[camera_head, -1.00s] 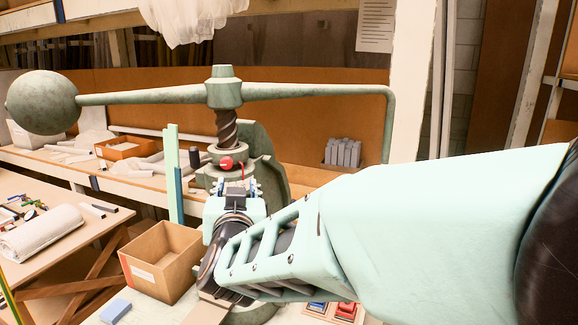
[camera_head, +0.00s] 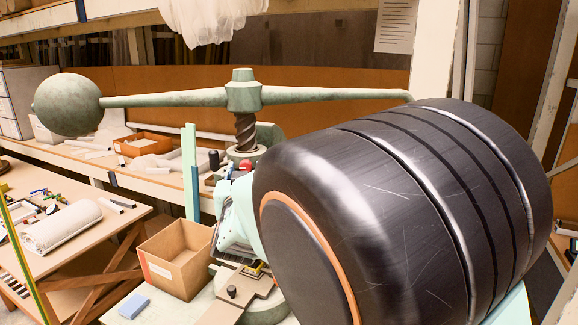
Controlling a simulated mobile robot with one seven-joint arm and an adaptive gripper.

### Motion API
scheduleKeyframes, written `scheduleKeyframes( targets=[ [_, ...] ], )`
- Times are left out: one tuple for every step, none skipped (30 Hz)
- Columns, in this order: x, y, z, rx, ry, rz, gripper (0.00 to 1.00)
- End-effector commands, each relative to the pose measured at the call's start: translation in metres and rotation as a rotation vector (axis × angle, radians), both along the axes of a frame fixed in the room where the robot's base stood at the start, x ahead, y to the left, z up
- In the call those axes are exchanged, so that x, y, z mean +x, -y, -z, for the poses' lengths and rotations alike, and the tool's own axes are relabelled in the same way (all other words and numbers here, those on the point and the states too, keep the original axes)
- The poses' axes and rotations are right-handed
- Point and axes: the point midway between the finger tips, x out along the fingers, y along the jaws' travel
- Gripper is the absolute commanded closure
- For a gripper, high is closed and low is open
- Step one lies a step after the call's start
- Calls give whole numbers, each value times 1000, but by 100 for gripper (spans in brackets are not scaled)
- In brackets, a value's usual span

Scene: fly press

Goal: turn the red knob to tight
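The fly press (camera_head: 246,95) stands behind my arm, with its screw upright and a long horizontal bar on top. The red knob (camera_head: 245,166) shows as a small red patch at the foot of the screw, mostly hidden by my arm. My gripper (camera_head: 228,176) is just left of and below the knob and largely covered by my own large dark arm joint. I cannot tell whether its fingers touch the knob or how far apart they are.
A round counterweight (camera_head: 68,104) ends the bar at left. An open cardboard box (camera_head: 176,258) and a blue block (camera_head: 133,306) are on the bench at front left. A side table (camera_head: 70,250) holds a rolled cloth (camera_head: 62,228) and small tools.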

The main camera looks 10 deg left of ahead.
Motion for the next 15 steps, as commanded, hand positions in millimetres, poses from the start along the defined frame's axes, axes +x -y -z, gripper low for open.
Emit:
scheduleKeyframes(
  targets=[
    [4,0,0,-1,-1,1,61],
    [5,0,0,-1,-1,1,61],
    [6,-1,0,0,0,1,61],
    [7,-1,0,0,0,0,61],
    [8,-1,0,0,1,0,61],
    [8,-1,0,1,1,0,61],
    [8,-1,0,1,1,0,61],
    [8,-1,0,1,1,0,61],
    [8,-1,0,1,1,0,61],
    [8,-1,0,1,0,0,61],
    [8,-1,0,1,0,0,61],
    [8,-1,0,1,0,0,61],
    [8,-1,0,1,0,0,63],
    [8,-1,0,1,0,0,66],
    [8,-1,0,1,0,0,70]
  ],
)
